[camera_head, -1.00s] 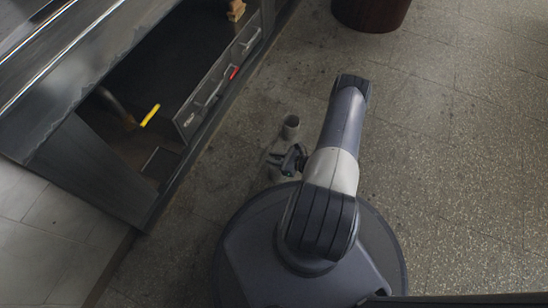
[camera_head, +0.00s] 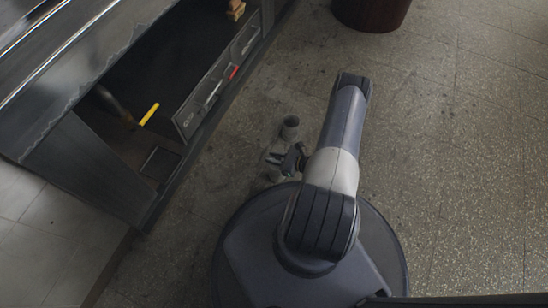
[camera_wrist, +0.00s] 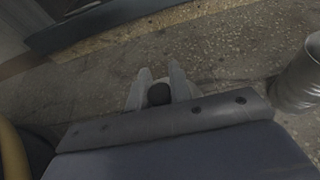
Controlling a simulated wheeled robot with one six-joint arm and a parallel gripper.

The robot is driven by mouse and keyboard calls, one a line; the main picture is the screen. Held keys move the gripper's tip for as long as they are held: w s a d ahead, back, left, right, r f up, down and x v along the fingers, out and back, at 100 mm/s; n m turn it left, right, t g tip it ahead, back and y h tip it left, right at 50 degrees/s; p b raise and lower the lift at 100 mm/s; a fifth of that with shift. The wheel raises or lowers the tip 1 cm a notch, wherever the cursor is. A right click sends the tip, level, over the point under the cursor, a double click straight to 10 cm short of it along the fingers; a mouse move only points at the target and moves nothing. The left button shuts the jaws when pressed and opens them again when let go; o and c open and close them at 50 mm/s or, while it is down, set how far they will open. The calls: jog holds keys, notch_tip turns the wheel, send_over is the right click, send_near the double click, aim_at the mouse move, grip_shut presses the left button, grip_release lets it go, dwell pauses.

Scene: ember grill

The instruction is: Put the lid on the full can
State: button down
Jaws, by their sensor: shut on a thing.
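My gripper (camera_head: 273,159) is low over the floor beside my base. In the wrist view, its two pale fingers (camera_wrist: 161,88) are closed around a small dark round piece (camera_wrist: 158,94), which looks like the lid's knob. The rest of the lid is hidden. A grey can (camera_head: 290,124) stands upright on the floor just beyond my gripper, apart from it. It also shows at the right edge of the wrist view (camera_wrist: 301,78). I cannot tell what is inside it. A pale shape (camera_head: 275,175) lies partly hidden under my gripper; I cannot tell what it is.
A dark metal grill counter (camera_head: 95,170) runs along the left, with an open drawer front (camera_head: 203,92) and a yellow-ended item (camera_head: 149,114). A dark red round bin (camera_head: 371,12) stands at the top. The floor on the right is clear.

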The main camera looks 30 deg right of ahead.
dwell(0.3)
jog(key=c, duration=0.7)
grip_release()
jog(key=shift+r, duration=0.2)
jog(key=shift+r+p, duration=2.15)
jog(key=shift+r, duration=1.2)
jog(key=shift+c, duration=0.2)
grip_shut()
